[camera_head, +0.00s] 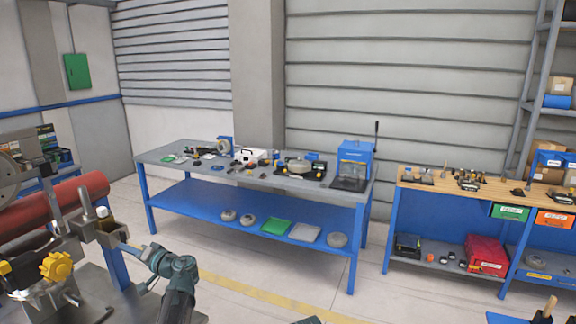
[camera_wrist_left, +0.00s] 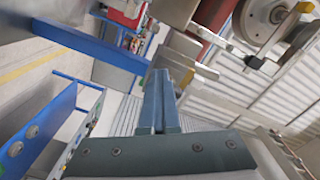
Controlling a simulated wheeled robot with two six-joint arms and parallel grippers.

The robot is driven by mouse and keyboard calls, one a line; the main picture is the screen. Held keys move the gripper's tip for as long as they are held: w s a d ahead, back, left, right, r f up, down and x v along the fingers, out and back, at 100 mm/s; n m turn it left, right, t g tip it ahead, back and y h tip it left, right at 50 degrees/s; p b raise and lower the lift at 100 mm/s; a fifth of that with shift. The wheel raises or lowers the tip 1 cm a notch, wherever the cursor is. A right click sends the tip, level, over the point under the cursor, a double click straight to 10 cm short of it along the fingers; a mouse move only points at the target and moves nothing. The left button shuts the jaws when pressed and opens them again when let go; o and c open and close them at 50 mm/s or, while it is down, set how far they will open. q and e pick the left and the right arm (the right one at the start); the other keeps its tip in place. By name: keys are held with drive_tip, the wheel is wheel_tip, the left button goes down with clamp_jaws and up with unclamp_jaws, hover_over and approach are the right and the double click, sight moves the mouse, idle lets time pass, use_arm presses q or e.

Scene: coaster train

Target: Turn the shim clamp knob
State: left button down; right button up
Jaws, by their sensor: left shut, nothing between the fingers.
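A yellow lobed knob (camera_head: 57,266) sits on a metal fixture at the lower left of the head view. It looks like the shim clamp knob, though I see no label. My left gripper (camera_head: 124,247) is to the right of the knob and apart from it, with its fingers pointing left toward a metal post (camera_head: 107,232). I cannot tell whether they touch the post. In the left wrist view the two fingers (camera_wrist_left: 160,90) are together with nothing between them. The knob cannot be made out there. My right gripper is not in view.
A red cylinder (camera_head: 62,205) lies behind the fixture. A blue-framed bench (camera_head: 165,155) with parts stands in the middle distance. A wood-topped bench (camera_head: 415,185) with bins stands at the right. The floor between has a yellow line (camera_head: 250,293) and open room.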

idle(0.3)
use_arm(q)
drive_tip(key=shift+s+a+f+b, duration=0.1)
drive_tip(key=shift+s+f+b, duration=0.1)
drive_tip(key=shift+f+b, duration=0.1)
drive_tip(key=v, duration=0.6)
idle(0.4)
